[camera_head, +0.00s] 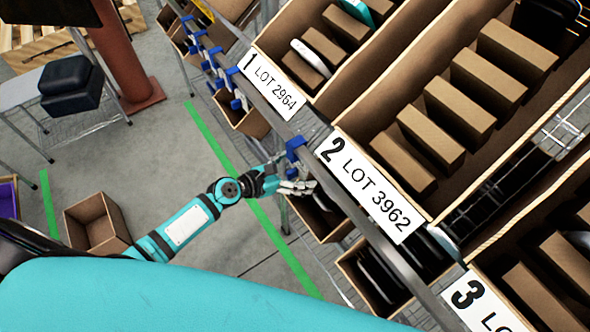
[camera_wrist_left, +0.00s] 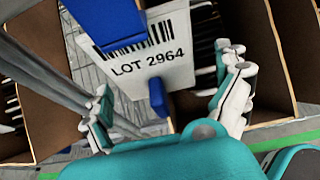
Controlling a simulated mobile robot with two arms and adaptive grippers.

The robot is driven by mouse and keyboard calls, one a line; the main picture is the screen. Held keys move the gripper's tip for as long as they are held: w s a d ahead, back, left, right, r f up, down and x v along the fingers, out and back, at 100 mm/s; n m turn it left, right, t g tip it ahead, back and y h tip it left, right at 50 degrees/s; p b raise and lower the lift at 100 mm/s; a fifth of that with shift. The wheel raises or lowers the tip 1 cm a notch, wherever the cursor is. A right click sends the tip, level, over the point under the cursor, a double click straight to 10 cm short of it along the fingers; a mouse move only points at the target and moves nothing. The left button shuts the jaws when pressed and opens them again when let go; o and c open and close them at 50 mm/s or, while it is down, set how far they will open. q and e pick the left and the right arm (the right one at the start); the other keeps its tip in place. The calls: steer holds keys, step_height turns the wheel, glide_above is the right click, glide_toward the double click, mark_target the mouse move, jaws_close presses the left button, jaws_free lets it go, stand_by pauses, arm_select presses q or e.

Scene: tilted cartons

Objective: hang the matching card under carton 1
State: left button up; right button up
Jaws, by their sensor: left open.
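Carton 1 (camera_head: 322,60) is at the top centre of the head view, with the label "1 LOT 2964" (camera_head: 272,86) on its front. My left gripper (camera_head: 298,186) is below carton 2's label, beside a blue clip (camera_head: 295,148) on the rail. In the left wrist view, a white card (camera_wrist_left: 150,62) with a barcode and "LOT 2964" shows at a blue clip (camera_wrist_left: 108,25). A smaller blue piece (camera_wrist_left: 157,97) overlaps the card's lower edge. The open fingers (camera_wrist_left: 166,90) are either side of the card; contact cannot be told. The card is not distinct in the head view.
Carton 2 (camera_head: 435,205) is labelled "LOT 3962" (camera_head: 370,186); the carton 3 label (camera_head: 485,305) is at lower right. Several blue clips line the rail (camera_head: 330,165). Open bins (camera_head: 250,122) hang below it. A bin (camera_head: 97,222) stands on the open floor at left.

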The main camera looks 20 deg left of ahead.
arm_select(q)
steer(key=shift+s+a, duration=0.1)
steer(key=v, duration=1.1)
steer(key=shift+s+a+r, duration=0.15)
steer(key=shift+s+a, duration=0.05)
steer(key=shift+s, duration=0.1)
steer(key=s+a+f+m+g+y, duration=0.1)
steer(key=s+a+f+m+y, duration=0.2)
steer(key=f, duration=0.6)
steer(key=s+a+f+m+g+y, duration=0.1)
steer(key=s+a+f+m+g, duration=0.1)
steer(key=s+f+m, duration=0.5)
steer(key=s+a+f+m+g+y, duration=0.1)
steer(key=a+f+m+y, duration=0.15)
steer(key=f, duration=0.95)
steer(key=s+d+f+m+g, duration=0.2)
steer(key=s+f+m, duration=0.2)
steer(key=s+m, duration=0.2)
steer(key=s+d+f+m+g+y, duration=0.1)
steer(key=s+f+m, duration=0.4)
steer(key=s, duration=0.4)
steer(key=s+d+f+m+g, duration=0.2)
steer(key=s+f+m, duration=0.2)
steer(key=s+m, duration=0.3)
steer(key=shift+s+d+f+g+y, duration=0.3)
steer(key=shift+s+d+y, duration=0.05)
steer(key=shift+s, duration=0.45)
